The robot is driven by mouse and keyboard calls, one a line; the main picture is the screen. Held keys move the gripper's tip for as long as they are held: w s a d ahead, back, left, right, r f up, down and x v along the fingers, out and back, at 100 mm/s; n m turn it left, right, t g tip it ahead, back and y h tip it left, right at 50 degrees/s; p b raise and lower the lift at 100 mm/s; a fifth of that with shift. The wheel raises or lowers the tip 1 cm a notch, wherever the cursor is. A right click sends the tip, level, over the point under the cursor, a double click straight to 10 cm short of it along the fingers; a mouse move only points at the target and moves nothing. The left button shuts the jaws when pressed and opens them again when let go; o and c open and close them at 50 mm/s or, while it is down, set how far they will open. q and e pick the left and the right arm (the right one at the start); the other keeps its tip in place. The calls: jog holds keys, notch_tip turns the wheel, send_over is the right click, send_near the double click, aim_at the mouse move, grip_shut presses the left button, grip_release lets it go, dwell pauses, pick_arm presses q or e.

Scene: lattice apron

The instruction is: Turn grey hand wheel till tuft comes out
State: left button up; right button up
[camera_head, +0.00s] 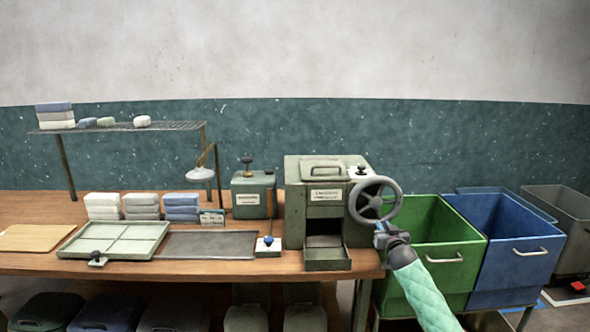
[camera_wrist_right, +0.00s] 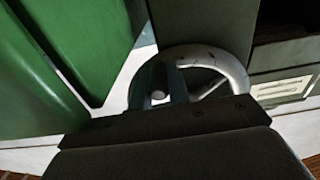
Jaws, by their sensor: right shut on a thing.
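The grey hand wheel (camera_head: 376,201) is on the right side of a green-grey machine (camera_head: 326,175) on the bench. My right gripper (camera_head: 382,228) is at the wheel's lower rim and shut on it. In the right wrist view the wheel (camera_wrist_right: 215,58) shows beyond my right gripper (camera_wrist_right: 160,88), whose fingers are at the rim's left part. The machine's front has a dark opening above a small open tray (camera_head: 327,259). I see no tuft in the opening or tray. My left gripper is not in view.
A green bin (camera_head: 440,240) and a blue bin (camera_head: 510,240) stand right of the bench, close to my right arm. A pale divided tray (camera_head: 115,239), a dark flat tray (camera_head: 207,245) and folded cloth stacks (camera_head: 142,206) lie left of the machine.

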aim_at(362, 221)
jog(key=shift+a+f, duration=0.15)
jog(key=shift+a, duration=0.8)
jog(key=shift+a+f, duration=0.15)
jog(key=shift+a, duration=0.8)
jog(key=shift+s+a+r, duration=0.1)
jog(key=shift+a+r, duration=0.15)
jog(key=shift+a, duration=0.65)
jog(key=shift+s+a+r, duration=0.1)
jog(key=shift+a+r, duration=0.15)
jog(key=shift+a, duration=0.65)
